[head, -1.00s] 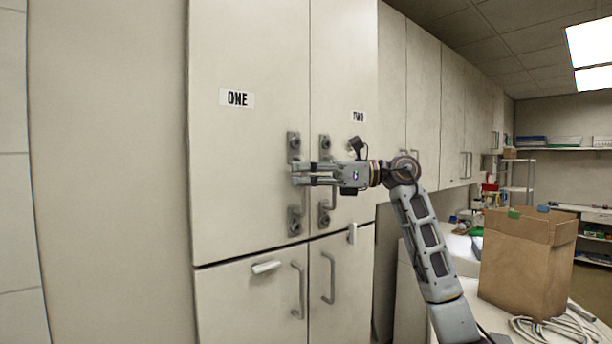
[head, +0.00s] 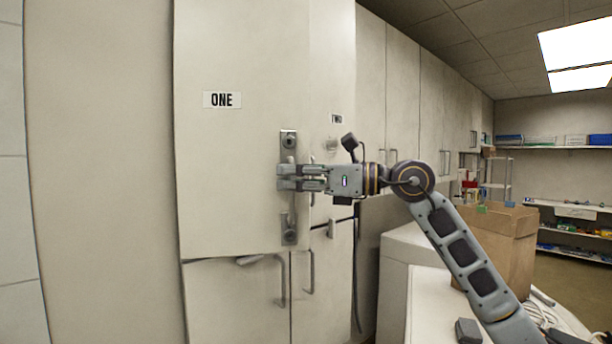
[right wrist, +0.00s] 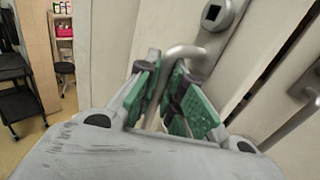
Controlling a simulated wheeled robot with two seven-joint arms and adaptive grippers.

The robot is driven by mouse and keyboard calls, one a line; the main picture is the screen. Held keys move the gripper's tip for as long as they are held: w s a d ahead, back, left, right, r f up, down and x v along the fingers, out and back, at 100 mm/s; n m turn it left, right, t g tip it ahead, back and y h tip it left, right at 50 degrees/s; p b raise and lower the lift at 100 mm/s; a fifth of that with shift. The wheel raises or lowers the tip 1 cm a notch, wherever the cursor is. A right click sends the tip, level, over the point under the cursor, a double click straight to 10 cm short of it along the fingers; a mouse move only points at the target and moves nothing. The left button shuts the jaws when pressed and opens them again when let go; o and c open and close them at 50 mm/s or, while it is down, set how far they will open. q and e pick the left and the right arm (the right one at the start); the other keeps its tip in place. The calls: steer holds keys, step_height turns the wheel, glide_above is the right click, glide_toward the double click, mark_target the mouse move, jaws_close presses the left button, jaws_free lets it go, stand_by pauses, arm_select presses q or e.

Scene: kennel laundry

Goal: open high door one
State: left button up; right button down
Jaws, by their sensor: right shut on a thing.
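High door one (head: 225,180) is the tall pale cabinet door with the label ONE (head: 222,100). It stands a little open, its right edge out in front of high door two (head: 333,60). Its handle (head: 291,215) is an upright metal bar on dark plates at the right edge. My right gripper (head: 288,178) is shut around the middle of this bar, reaching in from the right. In the right wrist view the green-padded fingers (right wrist: 182,98) close about the curved handle (right wrist: 186,52). My left gripper is not in view.
Low doors with handles (head: 281,281) lie beneath high door one. High door two's label and handle are partly hidden. A counter (head: 425,295) with a cardboard box (head: 512,240) and coiled cable stands at the right. Shelves line the far wall.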

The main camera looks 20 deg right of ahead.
steer(key=shift+s+a, duration=0.25)
steer(key=shift+s, duration=0.3)
steer(key=shift+s+a, duration=0.25)
steer(key=shift+s, duration=0.25)
steer(key=c, duration=1.8)
jaws_free()
steer(key=shift+v, duration=5.95)
steer(key=shift+s, duration=0.1)
steer(key=shift+c, duration=0.4)
